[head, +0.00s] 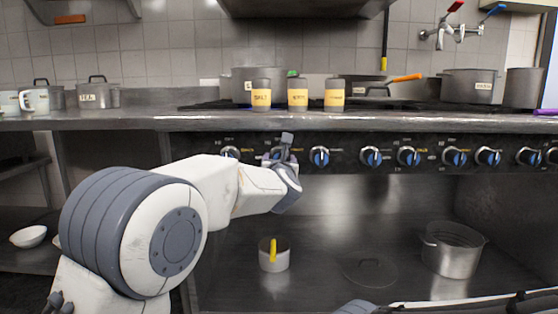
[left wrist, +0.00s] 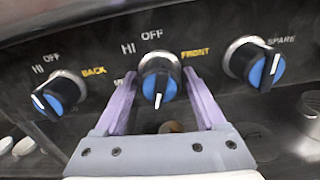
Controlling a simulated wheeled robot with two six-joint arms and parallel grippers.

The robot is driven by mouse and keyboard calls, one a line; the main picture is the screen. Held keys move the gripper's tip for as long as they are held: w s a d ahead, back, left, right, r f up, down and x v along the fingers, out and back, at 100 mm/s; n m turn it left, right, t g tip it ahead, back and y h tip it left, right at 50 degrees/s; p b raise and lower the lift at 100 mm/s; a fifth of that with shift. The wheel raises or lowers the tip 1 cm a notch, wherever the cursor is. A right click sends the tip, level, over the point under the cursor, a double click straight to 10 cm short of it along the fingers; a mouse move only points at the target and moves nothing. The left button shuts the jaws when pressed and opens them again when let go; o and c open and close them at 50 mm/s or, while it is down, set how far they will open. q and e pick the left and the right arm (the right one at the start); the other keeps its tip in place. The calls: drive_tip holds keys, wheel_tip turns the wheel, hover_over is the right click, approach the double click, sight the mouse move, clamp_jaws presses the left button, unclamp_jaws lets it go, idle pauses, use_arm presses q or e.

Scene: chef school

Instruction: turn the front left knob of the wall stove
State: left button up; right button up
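The front left knob (left wrist: 158,86), blue with a white pointer and a silver collar, sits under the OFF label and beside the yellow FRONT label in the left wrist view. Its pointer points down, away from OFF. My left gripper (left wrist: 160,88) is open, with one finger on each side of this knob and narrow gaps visible. In the head view my left gripper (head: 284,152) is at the stove's knob panel (head: 345,150) and partly covers the knob.
The BACK knob (left wrist: 60,94) is to the left and the SPARE knob (left wrist: 256,64) to the right, close to the fingers. Labelled shakers (head: 298,98) stand on the counter edge above. A small pot (head: 273,260) and a large pot (head: 453,255) stand on the lower shelf.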

use_arm(q)
drive_tip(key=c, duration=0.9)
